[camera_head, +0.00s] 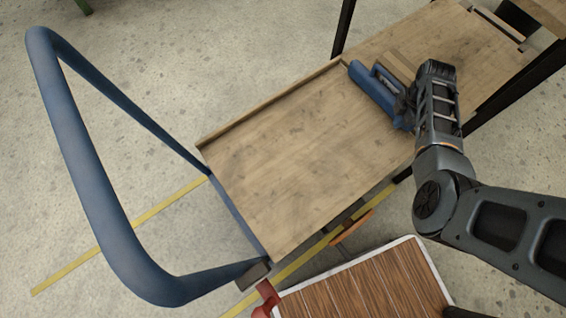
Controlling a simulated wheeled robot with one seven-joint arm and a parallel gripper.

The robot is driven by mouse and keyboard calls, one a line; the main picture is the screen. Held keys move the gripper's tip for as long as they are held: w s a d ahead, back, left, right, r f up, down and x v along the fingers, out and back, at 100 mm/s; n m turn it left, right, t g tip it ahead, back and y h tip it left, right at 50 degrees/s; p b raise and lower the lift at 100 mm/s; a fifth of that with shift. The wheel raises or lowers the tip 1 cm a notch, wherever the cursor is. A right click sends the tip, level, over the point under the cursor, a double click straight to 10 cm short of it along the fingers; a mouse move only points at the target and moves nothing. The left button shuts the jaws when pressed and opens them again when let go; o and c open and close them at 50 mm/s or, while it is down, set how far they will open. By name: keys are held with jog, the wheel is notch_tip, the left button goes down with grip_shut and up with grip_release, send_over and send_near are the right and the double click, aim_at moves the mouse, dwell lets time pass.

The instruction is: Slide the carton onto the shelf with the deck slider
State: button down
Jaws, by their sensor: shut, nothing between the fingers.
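The blue deck slider (372,88) lies across the far right end of the wooden cart deck (290,150). A tan carton (398,66), partly hidden by the slider and my arm, is just beyond it, close against its far side as far as I can see. The wooden shelf (460,45) with black posts continues past the deck at the upper right. My gripper (404,107) is shut and empty at the near right part of the slider. Its fingertips are small and dark, and I cannot tell whether they touch the slider.
The deck has a raised wooden lip (270,103) along its far left side. A blue tubular handle (95,150) rises at the cart's left end. A second cart with a striped wooden top (365,285) stands at the bottom. Yellow lines (120,235) mark the floor. Most of the deck is bare.

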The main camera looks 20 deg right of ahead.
jog(key=shift+w+d+b, duration=0.15)
jog(key=shift+d+b, duration=0.15)
jog(key=shift+d, duration=0.35)
jog(key=shift+w+d+b, duration=0.15)
jog(key=shift+d+b, duration=0.15)
jog(key=shift+d, duration=0.35)
jog(key=shift+s+a+p, duration=0.2)
jog(key=shift+a+p, duration=0.3)
jog(key=shift+a, duration=0.15)
jog(key=shift+s+a+p, duration=0.15)
jog(key=shift+a+p, duration=0.35)
jog(key=shift+a, duration=0.15)
notch_tip(320, 180, up, 12)
jog(key=p, duration=1.1)
